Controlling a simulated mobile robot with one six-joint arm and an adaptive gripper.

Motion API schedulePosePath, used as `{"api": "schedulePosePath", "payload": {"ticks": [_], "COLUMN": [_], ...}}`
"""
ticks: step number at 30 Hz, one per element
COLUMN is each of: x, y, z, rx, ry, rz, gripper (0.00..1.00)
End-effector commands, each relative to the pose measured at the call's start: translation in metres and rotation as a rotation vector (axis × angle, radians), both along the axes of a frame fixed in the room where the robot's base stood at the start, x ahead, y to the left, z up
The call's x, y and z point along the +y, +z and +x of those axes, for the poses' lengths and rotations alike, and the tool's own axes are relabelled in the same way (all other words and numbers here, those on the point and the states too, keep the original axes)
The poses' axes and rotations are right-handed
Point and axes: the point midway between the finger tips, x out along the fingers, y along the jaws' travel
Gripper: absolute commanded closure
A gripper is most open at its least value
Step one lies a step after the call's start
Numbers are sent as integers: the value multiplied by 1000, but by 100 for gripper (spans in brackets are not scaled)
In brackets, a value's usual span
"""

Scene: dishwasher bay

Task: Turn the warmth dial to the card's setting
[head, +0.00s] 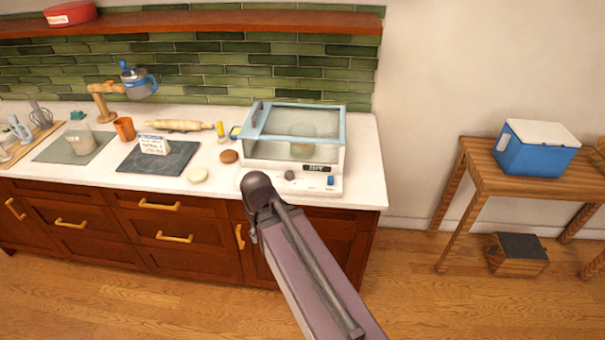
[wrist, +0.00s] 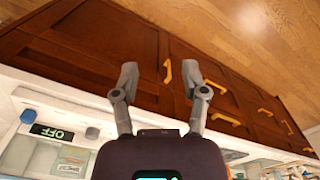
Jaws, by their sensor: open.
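The warmer box (head: 345,158), white with a clear blue-edged lid, stands at the counter's right end. Its front panel has a small display (head: 317,168), a dark round dial (head: 289,175) and a blue switch (head: 330,181). In the wrist view the display (wrist: 52,133) reads OFF, upside down, between the blue switch (wrist: 28,116) and the grey dial (wrist: 92,133). A white card (head: 153,145) with writing too small to read stands on a dark slate. My gripper (wrist: 160,78) is open and empty, fingers toward the cabinet fronts, apart from the dial. My arm hides it in the head view.
A round brown item (head: 228,156) and a pale one (head: 197,175) lie left of the warmer box. Yellow drawer handles (head: 174,237) stick out below the counter.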

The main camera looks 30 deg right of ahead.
Motion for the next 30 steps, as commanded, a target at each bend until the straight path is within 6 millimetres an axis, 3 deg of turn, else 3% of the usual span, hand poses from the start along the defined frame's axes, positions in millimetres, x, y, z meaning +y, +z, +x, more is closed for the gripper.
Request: {"api": "schedulePosePath", "payload": {"ticks": [5, 7, 11, 17, 23, 30], "x": [0, 0, -2, 0, -37, -113], "y": [0, 0, 1, 7, 21, 42], "z": [0, 0, 4, 28, 77, 145], "rx": [0, 0, -2, -21, -72, -185], "ry": [0, 0, 6, 58, 163, 333], "rz": [0, 0, 4, 30, 81, 130], "gripper": [43, 34, 34, 34, 34, 34]}}
